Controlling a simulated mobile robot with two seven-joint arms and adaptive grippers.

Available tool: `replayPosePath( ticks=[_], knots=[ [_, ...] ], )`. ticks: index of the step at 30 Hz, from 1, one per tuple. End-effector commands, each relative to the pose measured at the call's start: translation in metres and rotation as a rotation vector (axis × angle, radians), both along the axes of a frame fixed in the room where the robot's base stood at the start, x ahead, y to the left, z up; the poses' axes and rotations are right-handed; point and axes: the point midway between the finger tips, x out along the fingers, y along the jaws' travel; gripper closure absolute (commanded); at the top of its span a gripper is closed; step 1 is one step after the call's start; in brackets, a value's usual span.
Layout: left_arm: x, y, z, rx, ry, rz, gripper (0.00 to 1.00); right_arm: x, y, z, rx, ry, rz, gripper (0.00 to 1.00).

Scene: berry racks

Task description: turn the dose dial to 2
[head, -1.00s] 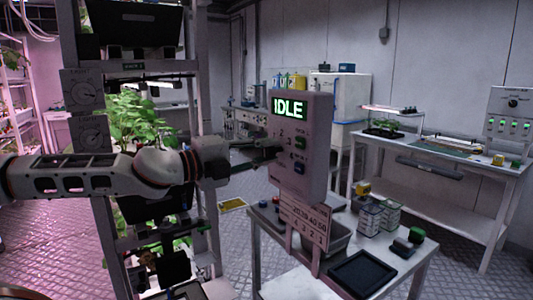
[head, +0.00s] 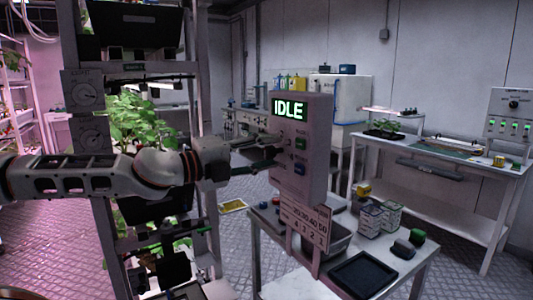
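The pale dosing box (head: 312,150) stands on a post above the small table. Its lit green display (head: 289,108) reads IDLE. A green button (head: 300,143) and a blue button (head: 299,168) are on its face. My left gripper (head: 281,152) reaches in from the left, with its two dark fingers apart, one above the other, at the left part of the face. The dose dial and its numbers are mostly hidden behind the fingers, so I cannot tell its setting or whether the fingers touch it. My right gripper is not in view.
A number card (head: 306,224) hangs below the box. The small table (head: 290,287) carries a black tray (head: 362,275), a grey bin and several small containers. The plant rack (head: 205,130) stands close behind my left arm. Open floor lies at right.

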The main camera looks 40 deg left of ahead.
Motion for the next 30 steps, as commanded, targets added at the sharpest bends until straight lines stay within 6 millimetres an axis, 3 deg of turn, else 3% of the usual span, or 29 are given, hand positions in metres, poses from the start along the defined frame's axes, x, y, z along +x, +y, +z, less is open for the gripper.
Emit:
replayPosePath(
  ticks=[11,30],
  knots=[
    [-0.003,0.001,0.001,0.001,-0.002,0.000,0.62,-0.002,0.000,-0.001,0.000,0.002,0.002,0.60],
    [-0.027,0.010,0.002,0.003,-0.004,-0.001,0.62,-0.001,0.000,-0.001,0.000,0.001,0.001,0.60]
  ],
)
